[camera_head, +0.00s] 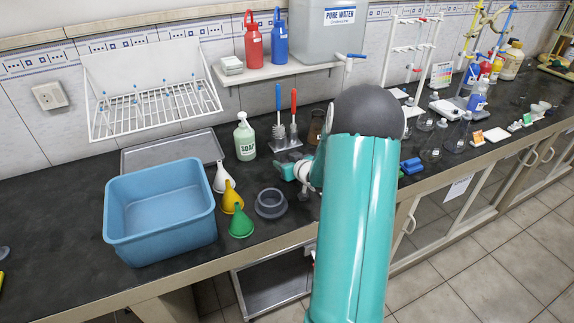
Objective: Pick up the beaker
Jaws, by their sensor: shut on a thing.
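My gripper is partly in view at the wrist end of my arm (300,172), low over the bench to the right of the funnels. My teal arm and its dark joint hide much of it. It is shut on a small clear thing, which I take to be the beaker (305,192); its outline is hard to make out against the black bench. I cannot tell whether the beaker touches the bench.
A blue basin (160,212) stands at the left. White, yellow and green funnels (240,222) and a dark grey round vessel (271,203) are close to my gripper. Behind are a soap bottle (245,138) and brushes in a stand (287,142). Flasks (431,150) stand at the right.

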